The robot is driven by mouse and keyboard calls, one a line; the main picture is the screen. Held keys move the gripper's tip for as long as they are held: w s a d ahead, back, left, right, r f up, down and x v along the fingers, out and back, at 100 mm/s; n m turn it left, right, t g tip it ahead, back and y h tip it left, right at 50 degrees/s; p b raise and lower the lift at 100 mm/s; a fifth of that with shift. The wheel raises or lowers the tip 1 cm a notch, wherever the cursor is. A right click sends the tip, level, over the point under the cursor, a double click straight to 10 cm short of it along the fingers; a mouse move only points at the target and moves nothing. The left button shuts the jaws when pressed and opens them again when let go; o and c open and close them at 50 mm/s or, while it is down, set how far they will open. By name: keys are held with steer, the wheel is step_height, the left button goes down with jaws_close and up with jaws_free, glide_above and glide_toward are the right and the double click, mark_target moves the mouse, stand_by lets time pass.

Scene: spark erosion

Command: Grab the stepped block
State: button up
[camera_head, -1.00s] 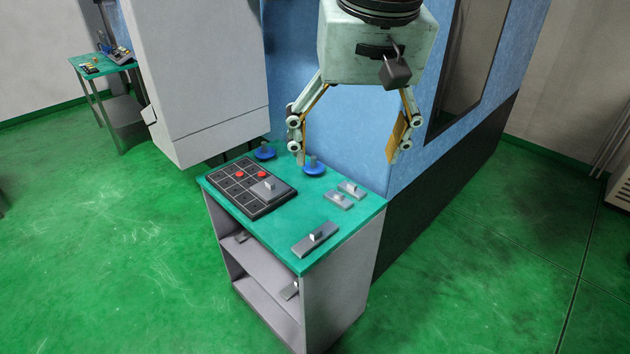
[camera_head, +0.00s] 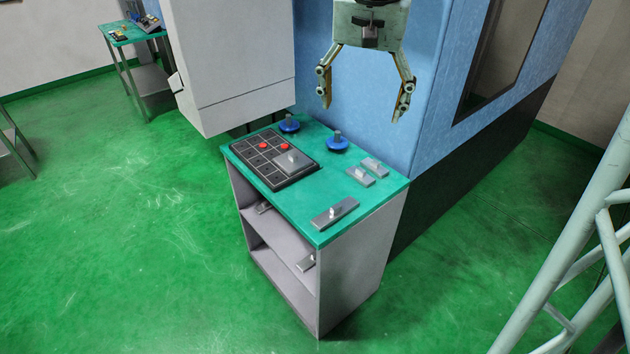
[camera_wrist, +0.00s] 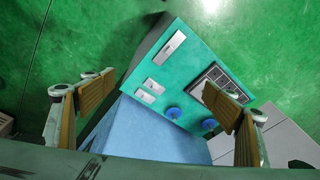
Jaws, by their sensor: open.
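Several grey blocks with raised parts lie on a green-topped cabinet (camera_head: 300,220); I cannot tell which one is the stepped block. A long one (camera_head: 335,212) lies near the front right edge and also shows in the wrist view (camera_wrist: 172,44). Two smaller ones (camera_head: 361,177) (camera_head: 375,167) lie side by side farther back. A square one (camera_head: 292,161) sits on a black gridded tray (camera_head: 277,178). My gripper (camera_head: 363,108) is open and empty, pointing down above the back of the cabinet, apart from all blocks. Its fingers flank the cabinet top in the wrist view (camera_wrist: 160,98).
Two blue round pieces with grey posts (camera_head: 337,143) (camera_head: 289,123) stand along the back edge. Two red discs lie on the tray. A blue wall (camera_head: 400,150) rises behind the cabinet, and a white housing (camera_head: 235,65) stands at back left. Grey pieces lie on the shelves.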

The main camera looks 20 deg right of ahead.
steer(key=w+d+f+m, duration=0.2)
steer(key=w+d+f, duration=0.1)
steer(key=w+f, duration=0.35)
steer(key=w+d+f+m, duration=0.1)
steer(key=w+d+f, duration=0.35)
steer(key=w, duration=0.25)
steer(key=m+g+b, duration=0.1)
steer(key=m+g, duration=0.1)
steer(key=m, duration=0.1)
glide_above(361, 170)
steer(key=a, duration=0.1)
step_height(361, 170, down, 16)
steer(key=shift+s+a, duration=0.15)
steer(key=shift+s, duration=0.05)
steer(key=shift+f, duration=0.1)
steer(key=shift+w+d+f+b, duration=0.1)
steer(key=shift+d+f+b, duration=0.05)
steer(key=shift+f, duration=1.25)
steer(key=shift+w+d+f+b, duration=0.1)
steer(key=shift+d+f, duration=0.1)
steer(key=shift+f, duration=1.2)
steer(key=shift+d+f+b, duration=0.15)
steer(key=shift+f, duration=1.25)
steer(key=shift+d+f, duration=0.2)
steer(key=shift+f, duration=2.4)
steer(key=shift+c, duration=0.2)
